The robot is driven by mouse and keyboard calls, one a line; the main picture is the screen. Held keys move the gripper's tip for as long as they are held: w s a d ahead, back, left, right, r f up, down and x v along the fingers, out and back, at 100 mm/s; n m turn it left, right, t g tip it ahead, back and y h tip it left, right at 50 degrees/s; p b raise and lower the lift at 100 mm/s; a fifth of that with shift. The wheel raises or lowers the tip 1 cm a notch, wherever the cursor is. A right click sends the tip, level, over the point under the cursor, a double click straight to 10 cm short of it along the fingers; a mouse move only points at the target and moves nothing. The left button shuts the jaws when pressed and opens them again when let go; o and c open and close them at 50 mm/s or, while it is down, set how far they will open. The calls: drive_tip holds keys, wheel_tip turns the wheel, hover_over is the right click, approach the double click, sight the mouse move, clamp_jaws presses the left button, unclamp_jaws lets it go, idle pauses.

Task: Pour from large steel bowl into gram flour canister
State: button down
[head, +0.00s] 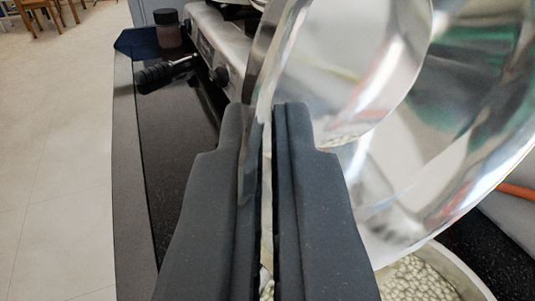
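My gripper (264,125) is shut on the rim and wall of the large steel bowl (455,140). The bowl is shiny and tilted steeply, filling the upper right of the view. I cannot tell whether anything is left inside it. Below the bowl, at the bottom right, is an open round container with a pale rim (462,264), which seems to be the gram flour canister. Pale, lumpy grains (425,282) show inside it. The bowl and my gripper hide part of this container.
A steel stove (212,42) with knobs stands at the top on a dark countertop (178,145). A black-handled tool (165,72) and a small dark-lidded jar (168,30) lie left of it. An orange tube (515,190) shows at the right. Floor lies left of the counter edge.

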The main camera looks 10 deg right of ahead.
sight(286, 88)
drive_tip(key=shift+s+r+t+b, duration=0.15)
drive_tip(key=shift+t+b, duration=0.15)
drive_tip(key=shift+b, duration=0.55)
drive_tip(key=shift+s, duration=0.15)
idle(1.2)
drive_tip(key=shift+s+d+b, duration=0.1)
drive_tip(key=shift+b, duration=0.3)
drive_tip(key=shift+s+m+t, duration=0.1)
drive_tip(key=shift+m+t, duration=0.2)
drive_tip(key=shift+t, duration=0.1)
drive_tip(key=shift+d, duration=0.1)
drive_tip(key=shift+r, duration=0.1)
idle(0.7)
drive_tip(key=r+p, duration=0.1)
drive_tip(key=p, duration=0.3)
drive_tip(key=shift+r, duration=0.4)
drive_tip(key=r+g+p, duration=0.1)
drive_tip(key=p, duration=0.2)
drive_tip(key=shift+w, duration=0.4)
